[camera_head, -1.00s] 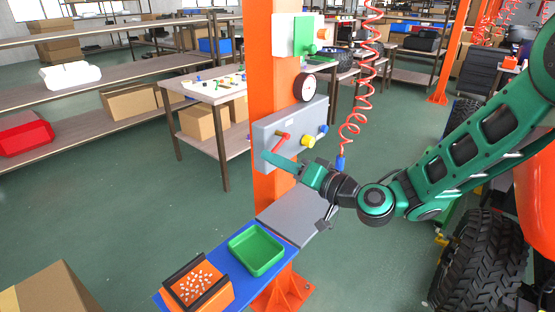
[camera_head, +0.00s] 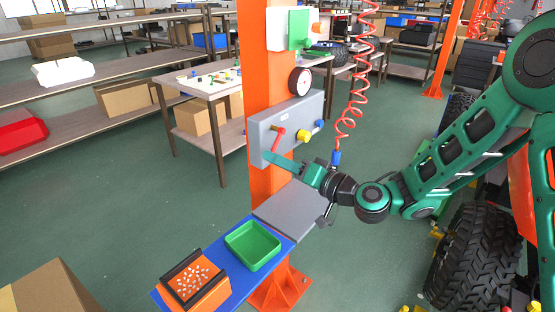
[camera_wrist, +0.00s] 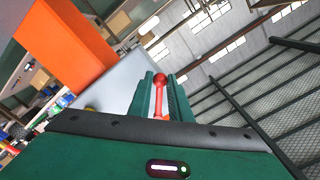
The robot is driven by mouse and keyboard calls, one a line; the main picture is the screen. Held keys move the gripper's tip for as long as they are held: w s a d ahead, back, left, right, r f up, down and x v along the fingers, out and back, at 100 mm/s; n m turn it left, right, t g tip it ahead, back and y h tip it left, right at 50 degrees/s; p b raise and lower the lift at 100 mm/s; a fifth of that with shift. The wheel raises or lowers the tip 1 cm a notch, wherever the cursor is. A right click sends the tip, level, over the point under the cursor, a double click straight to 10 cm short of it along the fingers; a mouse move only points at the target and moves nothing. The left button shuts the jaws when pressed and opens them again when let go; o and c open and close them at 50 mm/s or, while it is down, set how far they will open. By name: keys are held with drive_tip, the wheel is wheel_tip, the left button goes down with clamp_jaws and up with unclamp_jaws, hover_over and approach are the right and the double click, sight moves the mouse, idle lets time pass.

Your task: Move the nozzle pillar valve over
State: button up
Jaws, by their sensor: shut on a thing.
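The valve is a red lever (camera_head: 277,138) on the front of a grey box (camera_head: 262,135) fixed to the orange pillar (camera_head: 262,80). My gripper (camera_head: 270,158) is at the lower left of the box, at the lever's lower end. In the wrist view the red lever (camera_wrist: 158,88), with its round knob, stands between my two green fingers (camera_wrist: 160,100), which are closed around it. The near finger hides part of the lever in the head view.
A yellow knob (camera_head: 304,138) and blue knob sit right of the lever. A red coiled hose (camera_head: 346,125) with a blue end (camera_head: 336,158) hangs close above my wrist. Below are a grey plate (camera_head: 290,210), a green tray (camera_head: 231,238) and an orange bin (camera_head: 205,290).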

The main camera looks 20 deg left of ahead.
drive_tip(key=shift+w+f, duration=0.1)
drive_tip(key=shift+w, duration=0.05)
drive_tip(key=shift+o, duration=0.2)
drive_tip(key=shift+w+d+f, duration=0.25)
drive_tip(key=shift+w+f, duration=0.05)
drive_tip(key=shift+w, duration=0.15)
drive_tip(key=shift+w+d+f, duration=0.2)
drive_tip(key=shift+w+f, duration=0.05)
drive_tip(key=shift+w, duration=0.2)
drive_tip(key=shift+o, duration=0.2)
drive_tip(key=shift+w+d+f, duration=0.1)
drive_tip(key=shift+w+d, duration=0.1)
drive_tip(key=shift+w, duration=0.35)
drive_tip(key=shift+w+d+f, duration=0.1)
drive_tip(key=shift+w+d, duration=0.1)
drive_tip(key=shift+w, duration=0.3)
drive_tip(key=shift+r, duration=0.1)
drive_tip(key=o, duration=0.9)
